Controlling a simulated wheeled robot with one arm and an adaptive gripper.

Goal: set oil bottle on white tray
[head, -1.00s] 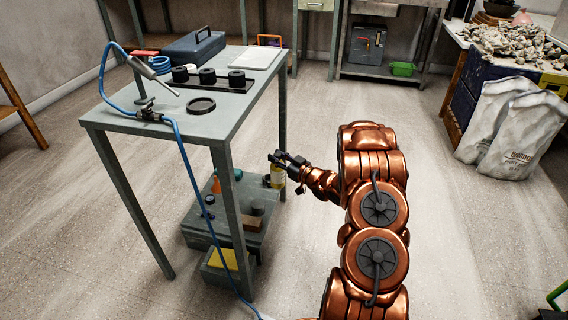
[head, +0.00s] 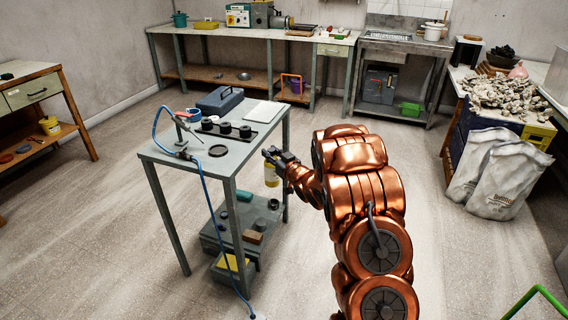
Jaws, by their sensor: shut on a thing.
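My gripper (head: 274,157) is shut on the oil bottle (head: 271,175), a pale yellow bottle with a dark top. It hangs upright just right of the grey table, below the level of the tabletop. The white tray (head: 264,111) is a flat pale rectangle on the far right part of the tabletop, behind the black rings. Nothing shows on the tray. The bottle is apart from the tray, and my gripper's fingers are small and partly hide the bottle's top.
The floor right of the table is clear.

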